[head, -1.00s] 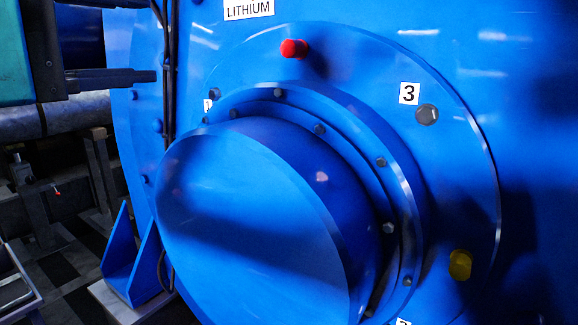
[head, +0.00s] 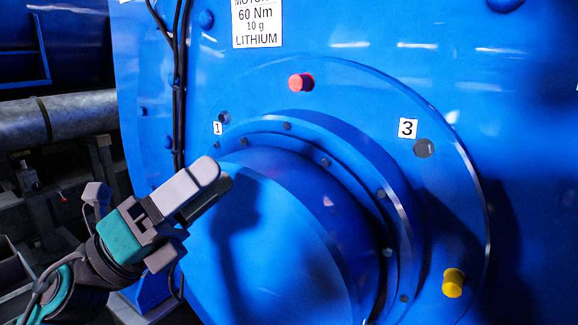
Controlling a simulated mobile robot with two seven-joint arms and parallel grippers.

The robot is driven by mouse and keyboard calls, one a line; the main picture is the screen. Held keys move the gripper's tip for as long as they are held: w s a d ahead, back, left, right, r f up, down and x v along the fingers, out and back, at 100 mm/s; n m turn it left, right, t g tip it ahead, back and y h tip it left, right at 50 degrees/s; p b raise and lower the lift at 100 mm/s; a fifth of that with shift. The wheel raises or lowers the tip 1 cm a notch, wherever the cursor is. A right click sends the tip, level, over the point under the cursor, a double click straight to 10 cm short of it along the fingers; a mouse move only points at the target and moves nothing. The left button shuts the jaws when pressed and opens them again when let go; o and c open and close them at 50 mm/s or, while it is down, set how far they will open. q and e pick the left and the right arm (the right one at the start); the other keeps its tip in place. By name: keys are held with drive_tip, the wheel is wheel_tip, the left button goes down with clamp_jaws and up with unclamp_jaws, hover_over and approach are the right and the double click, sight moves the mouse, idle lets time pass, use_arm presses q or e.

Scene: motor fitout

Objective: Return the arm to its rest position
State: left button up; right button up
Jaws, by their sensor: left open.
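My left arm comes in from the lower left, and its grey and teal left gripper (head: 212,188) is raised in front of the blue motor (head: 330,60). It stands before the left part of the motor's round hub (head: 265,240). The jaws are seen from the side and hold nothing that I can see. Whether the gripper is clear of the hub by much is hard to tell. My right gripper is out of view.
A red plug (head: 301,82) and a yellow plug (head: 453,283) sit on the motor face. Grey bolts stand near label 1 (head: 217,128) and label 3 (head: 408,128). A black cable (head: 180,90) runs down at left. A grey pipe (head: 60,117) lies behind.

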use_arm(q)
drive_tip(key=w+a+f+n+t+y+p, duration=0.15)
drive_tip(key=a+f+n+t+y, duration=0.25)
drive_tip(key=f+n+y, duration=0.75)
drive_tip(key=w+a+f+n+t+y+p, duration=0.1)
drive_tip(key=w+a+f+n+t+y, duration=0.3)
drive_tip(key=f+n, duration=0.85)
drive_tip(key=s+f+n+g+y+p, duration=0.2)
drive_tip(key=s+f+n+g+y, duration=0.2)
drive_tip(key=s+f+n, duration=0.9)
drive_tip(key=s+f+g, duration=0.3)
drive_tip(key=f, duration=0.2)
drive_tip(key=shift+s+n+g, duration=0.25)
drive_tip(key=shift+n+g, duration=0.05)
drive_tip(key=shift+g, duration=0.1)
drive_tip(key=shift+y, duration=0.25)
